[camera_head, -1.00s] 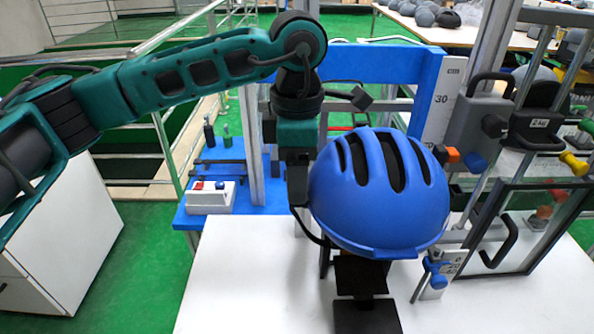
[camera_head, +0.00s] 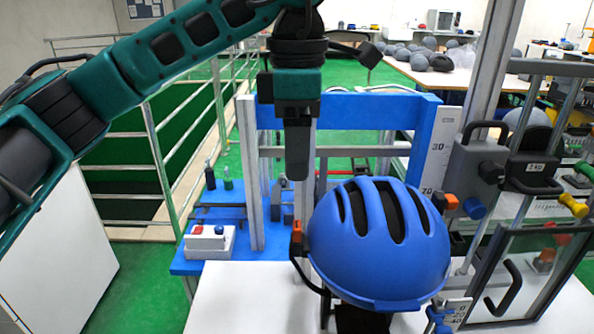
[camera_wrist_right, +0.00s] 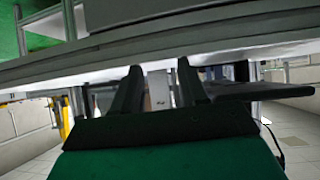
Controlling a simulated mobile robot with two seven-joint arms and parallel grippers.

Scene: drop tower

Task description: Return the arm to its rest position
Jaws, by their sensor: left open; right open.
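My left gripper (camera_head: 297,150) points down in the head view, above and a little left of the blue helmet (camera_head: 378,240). It is apart from the helmet, with nothing seen in it; its fingers are edge-on there. The helmet sits on a dark support in front of the blue frame. My right gripper (camera_wrist_right: 152,84) shows in the right wrist view with its two dark fingers spread and nothing between them. It is below the underside of a pale tabletop (camera_wrist_right: 230,28). The right arm is not seen in the head view.
The blue frame (camera_head: 350,110) and a vertical scale (camera_head: 436,150) stand behind the helmet. A weight carriage marked 2 kg (camera_head: 530,165) and a clear door with a black handle (camera_head: 503,287) are at the right. A control box (camera_head: 208,241) is at the left.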

